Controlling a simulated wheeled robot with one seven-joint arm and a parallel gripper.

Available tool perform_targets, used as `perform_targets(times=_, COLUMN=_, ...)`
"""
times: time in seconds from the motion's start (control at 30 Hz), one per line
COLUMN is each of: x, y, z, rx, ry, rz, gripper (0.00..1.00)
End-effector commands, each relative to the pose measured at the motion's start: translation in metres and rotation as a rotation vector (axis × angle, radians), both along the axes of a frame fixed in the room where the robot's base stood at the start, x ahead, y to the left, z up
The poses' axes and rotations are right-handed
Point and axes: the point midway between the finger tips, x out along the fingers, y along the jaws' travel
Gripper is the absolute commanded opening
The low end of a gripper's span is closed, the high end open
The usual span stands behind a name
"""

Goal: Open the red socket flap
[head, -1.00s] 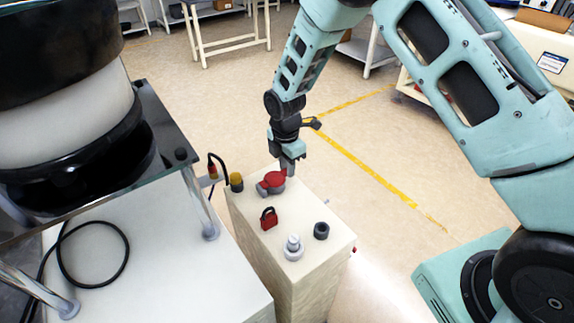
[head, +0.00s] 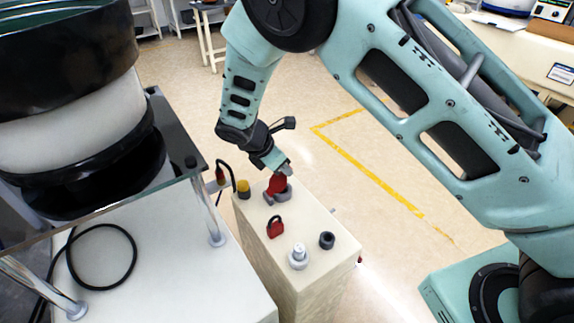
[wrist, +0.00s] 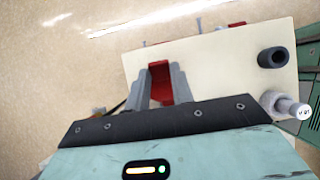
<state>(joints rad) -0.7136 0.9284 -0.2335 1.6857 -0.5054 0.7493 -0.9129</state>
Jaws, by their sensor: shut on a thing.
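The red flap (head: 276,185) stands tilted up above its grey round socket (head: 284,197), on the far part of the cream cabinet top. My gripper (head: 285,171) leans in from above and is shut on the flap. In the wrist view the flap (wrist: 159,80) shows as a red strip between the two grey fingers of my gripper (wrist: 160,88). The fingers hide most of the socket there.
The cream cabinet top (head: 313,222) also bears a red padlock-shaped piece (head: 275,227), a light grey knob (head: 298,256), a dark ring (head: 327,240) and a yellow-topped button (head: 243,188). A bowl feeder (head: 70,145) stands at left.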

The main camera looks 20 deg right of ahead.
Motion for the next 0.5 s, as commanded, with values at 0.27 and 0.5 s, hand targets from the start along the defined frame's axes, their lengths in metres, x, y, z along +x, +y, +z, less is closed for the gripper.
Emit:
perform_targets(times=0.27, x=-0.010, y=0.031, z=0.006, rx=0.020, ry=0.002, rz=0.010, gripper=0.00)
perform_targets(times=0.5, x=-0.015, y=0.045, z=0.005, rx=0.022, ry=0.003, rz=0.011, gripper=0.00)
